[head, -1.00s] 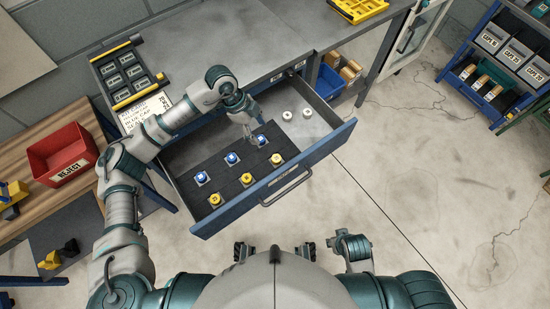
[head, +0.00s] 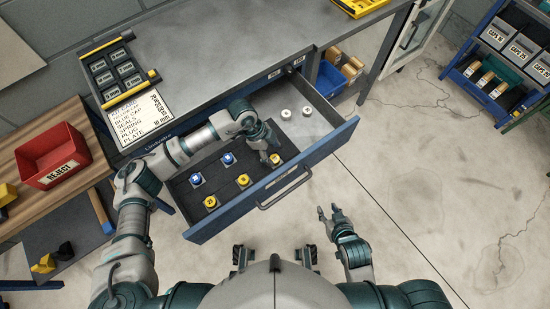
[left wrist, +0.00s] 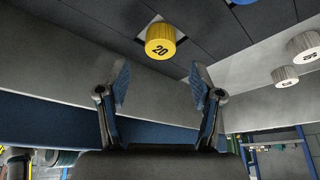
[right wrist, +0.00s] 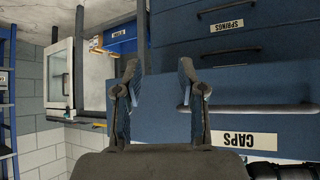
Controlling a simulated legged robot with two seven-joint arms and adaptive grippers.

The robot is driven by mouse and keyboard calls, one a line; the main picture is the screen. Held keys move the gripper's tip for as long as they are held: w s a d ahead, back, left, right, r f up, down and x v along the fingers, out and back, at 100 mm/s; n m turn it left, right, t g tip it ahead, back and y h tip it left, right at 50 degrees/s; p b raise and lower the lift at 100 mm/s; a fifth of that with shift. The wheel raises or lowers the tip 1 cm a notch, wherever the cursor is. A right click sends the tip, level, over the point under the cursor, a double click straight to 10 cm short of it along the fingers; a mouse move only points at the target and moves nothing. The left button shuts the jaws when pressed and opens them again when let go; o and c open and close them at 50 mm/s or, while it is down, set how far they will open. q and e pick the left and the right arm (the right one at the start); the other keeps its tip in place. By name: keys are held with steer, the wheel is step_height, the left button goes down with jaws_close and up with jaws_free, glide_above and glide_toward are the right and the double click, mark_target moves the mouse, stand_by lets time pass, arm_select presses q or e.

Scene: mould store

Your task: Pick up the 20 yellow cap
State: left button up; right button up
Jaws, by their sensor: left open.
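The yellow cap marked 20 (left wrist: 160,40) stands in the left wrist view beyond my open left fingers, centred between them and apart from them. In the head view the nearest matching yellow cap (head: 276,158) is at the right end of the front row in the open drawer (head: 227,225). My left gripper (head: 267,152) is over the drawer just beside that cap; its jaws are open and empty in the left wrist view (left wrist: 160,82). My right gripper (head: 329,216) is open and empty in front of the drawer; its fingers also show in the right wrist view (right wrist: 158,75).
Two other yellow caps (head: 242,180) and blue caps (head: 227,158) share the dark insert. White caps (head: 286,114) sit at the drawer's right end. A red reject bin (head: 54,158) stands on the left bench. The floor right of the drawer is clear.

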mark_target(275, 159)
arm_select(q)
steer(key=b+x, duration=0.1)
steer(key=x, duration=0.3)
steer(key=shift+w+a, duration=0.15)
steer(key=shift+a, duration=0.15)
steer(key=shift+c, duration=1.2)
steer(key=c, duration=0.7)
arm_select(e)
steer(key=w, duration=0.1)
steer(key=w+a+r+t, duration=0.1)
steer(key=w+r+t, duration=0.1)
steer(key=shift+w+a+r+y, duration=0.1)
steer(key=shift+w+a+y, duration=0.15)
steer(key=shift+y, duration=0.05)
